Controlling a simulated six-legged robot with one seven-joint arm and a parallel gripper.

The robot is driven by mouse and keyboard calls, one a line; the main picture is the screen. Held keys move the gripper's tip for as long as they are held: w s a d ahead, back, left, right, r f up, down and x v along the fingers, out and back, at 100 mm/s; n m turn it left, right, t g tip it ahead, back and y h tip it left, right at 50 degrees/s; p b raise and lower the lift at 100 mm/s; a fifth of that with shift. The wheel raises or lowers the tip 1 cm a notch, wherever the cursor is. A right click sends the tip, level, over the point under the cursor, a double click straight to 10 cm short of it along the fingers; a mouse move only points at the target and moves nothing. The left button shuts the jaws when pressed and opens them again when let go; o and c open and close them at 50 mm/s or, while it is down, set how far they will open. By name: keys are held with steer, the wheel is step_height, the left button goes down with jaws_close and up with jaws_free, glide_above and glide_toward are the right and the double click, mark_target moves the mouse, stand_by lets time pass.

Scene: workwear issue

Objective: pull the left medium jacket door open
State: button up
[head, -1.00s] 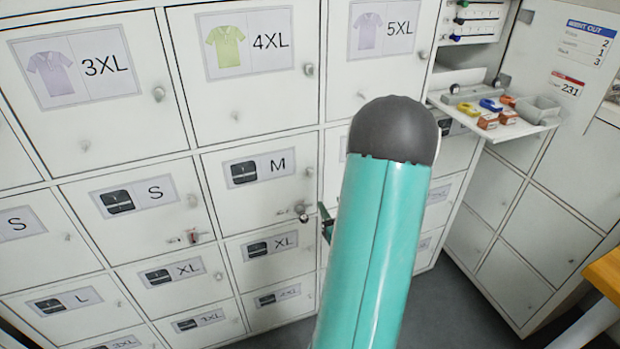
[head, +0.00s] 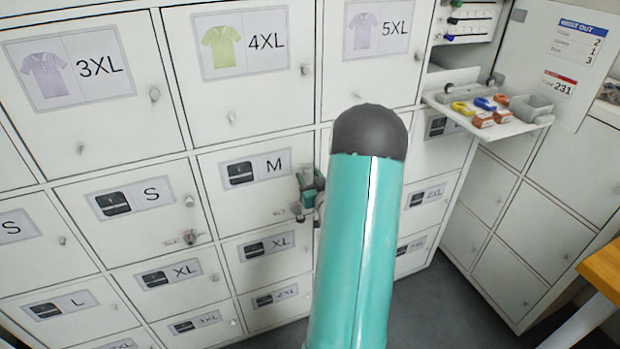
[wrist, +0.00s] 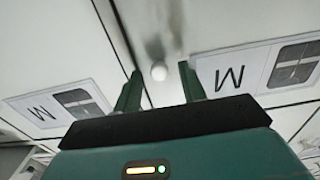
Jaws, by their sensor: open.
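The left medium jacket door (head: 240,210) is a white locker door with a dark jacket picture and an M, in the middle of the head view. It looks closed. My gripper (head: 311,188) is at its right edge, partly behind my teal arm. In the wrist view, which is upside down, this door (wrist: 225,25) is on the right. Its round knob (wrist: 159,73) shows between the open fingertips of my gripper (wrist: 160,68), with room on both sides. A second M door (wrist: 40,70) is on the left there; my arm hides it in the head view.
The S door (head: 130,228) to the left has a key in its lock (head: 190,237). Shirt doors are above, XL doors (head: 268,262) below. A shelf (head: 495,128) with small coloured items sticks out at the right. The grey floor (head: 450,310) is clear.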

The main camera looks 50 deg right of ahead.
jaws_close()
steer(key=shift+s, duration=0.1)
